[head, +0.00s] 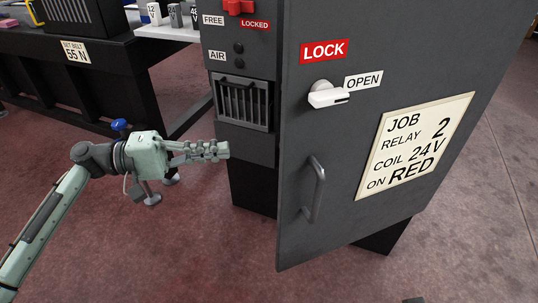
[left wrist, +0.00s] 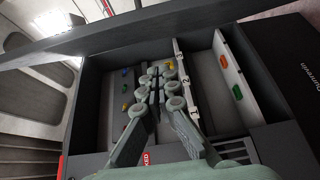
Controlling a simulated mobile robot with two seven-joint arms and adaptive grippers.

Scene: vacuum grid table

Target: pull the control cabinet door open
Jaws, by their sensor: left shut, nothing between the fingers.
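The grey control cabinet door (head: 345,190) stands ajar in the head view, its left edge swung out from the cabinet front (head: 245,145). It has a vertical grey pull handle (head: 315,190) low on its left side and a white latch lever (head: 328,94) lying roughly level beside the OPEN label. My left gripper (head: 222,150) is shut and empty, left of the door's free edge and apart from the handle. In the left wrist view the same shut fingers (left wrist: 163,85) point toward the cabinet interior (left wrist: 205,75). The door hides that interior in the head view.
A red switch (head: 238,7) sits above the FREE and LOCKED labels, with a vent-like slotted tray (head: 243,103) below. A dark table (head: 100,70) stands at the left. The left wrist view shows small coloured parts and a numbered strip (left wrist: 183,80). The floor before the door is clear.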

